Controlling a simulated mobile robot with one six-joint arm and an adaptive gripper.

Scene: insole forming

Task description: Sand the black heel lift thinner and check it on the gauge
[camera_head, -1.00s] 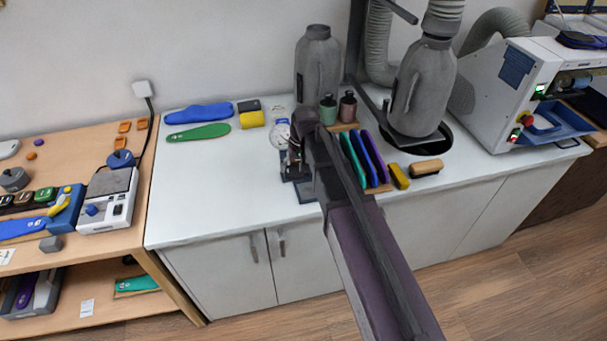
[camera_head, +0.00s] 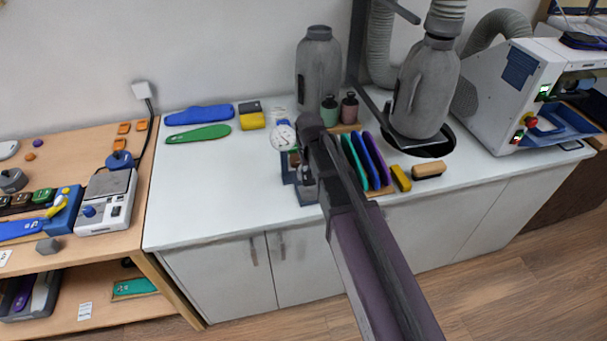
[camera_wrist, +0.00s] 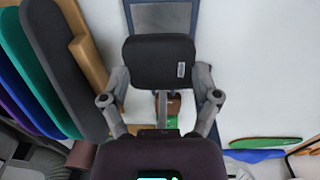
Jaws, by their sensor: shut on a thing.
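The black heel lift (camera_wrist: 160,62) is a dark rounded block with a small pale label, seen in the wrist view. My gripper (camera_wrist: 160,85) is shut on it, one finger at each side. In the head view my gripper (camera_head: 306,182) is over the white counter, just in front of the dial gauge, and my arm hides the heel lift. The gauge (camera_head: 282,137) has a round white dial and stands on a dark blue base. I cannot read its dial. Whether the lift touches the gauge is not clear.
Blue and green insoles (camera_head: 198,133) lie at the back left. The counter's left front is clear.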

